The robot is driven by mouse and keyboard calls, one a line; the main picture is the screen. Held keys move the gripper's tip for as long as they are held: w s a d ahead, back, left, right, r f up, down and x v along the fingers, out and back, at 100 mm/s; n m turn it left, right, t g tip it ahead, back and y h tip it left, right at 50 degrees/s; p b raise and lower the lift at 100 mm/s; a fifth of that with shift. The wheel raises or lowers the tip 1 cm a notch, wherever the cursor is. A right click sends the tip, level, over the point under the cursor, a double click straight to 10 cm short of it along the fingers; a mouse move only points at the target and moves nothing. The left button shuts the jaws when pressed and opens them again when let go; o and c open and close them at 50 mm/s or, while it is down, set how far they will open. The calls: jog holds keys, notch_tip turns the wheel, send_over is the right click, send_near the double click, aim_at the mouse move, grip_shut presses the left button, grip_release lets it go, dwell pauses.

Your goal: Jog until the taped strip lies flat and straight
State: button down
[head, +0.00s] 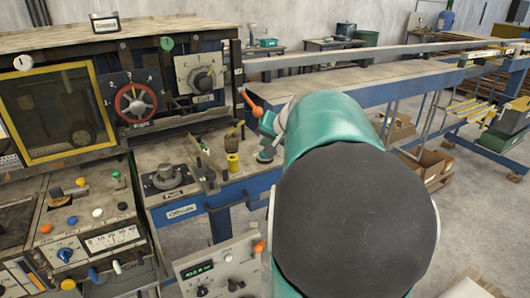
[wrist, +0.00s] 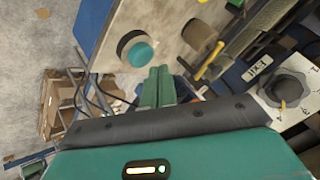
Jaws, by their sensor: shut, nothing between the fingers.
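My gripper (wrist: 158,86) shows in the wrist view as two green fingers, closed together with nothing between them. A round teal button (wrist: 139,52) in a dark ring sits on a pale panel, just above and left of the fingertips in the picture. The fingers look apart from it, but I cannot tell the depth. A teal cap on a grey base, likely the same button (head: 266,155), shows in the head view beside my arm. My arm hides the fingers there. I cannot make out a taped strip in either view.
A yellow lever (wrist: 209,60) and a black knob (wrist: 290,86) stand right of the fingers in the wrist view. A long rail (head: 360,80) runs rightward.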

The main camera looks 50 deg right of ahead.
jog(key=shift+f, duration=0.15)
jog(key=shift+f, duration=0.25)
